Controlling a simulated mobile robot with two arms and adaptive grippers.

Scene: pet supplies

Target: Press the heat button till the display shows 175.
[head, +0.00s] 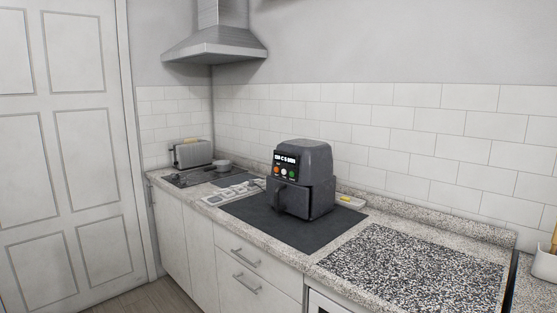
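A dark grey air fryer (316,160) stands upright on a dark mat (257,213) on the counter. Its front, with a drawer handle, faces left and toward me. A small black display (286,159) with white characters sits high on the front; the characters are too small to read surely. Small coloured buttons sit below it, among them an orange one (277,170) and a green one (292,174). Which of them is the heat button I cannot tell. Neither of my grippers is in view, and nothing covers the front panel.
A toaster (194,153), a small pot (222,164) and a dark hob (185,179) are at the far left. A white strip (232,191) lies left of the fryer. A speckled board (410,270) lies at the right, bare. A white holder (545,264) stands at the right edge.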

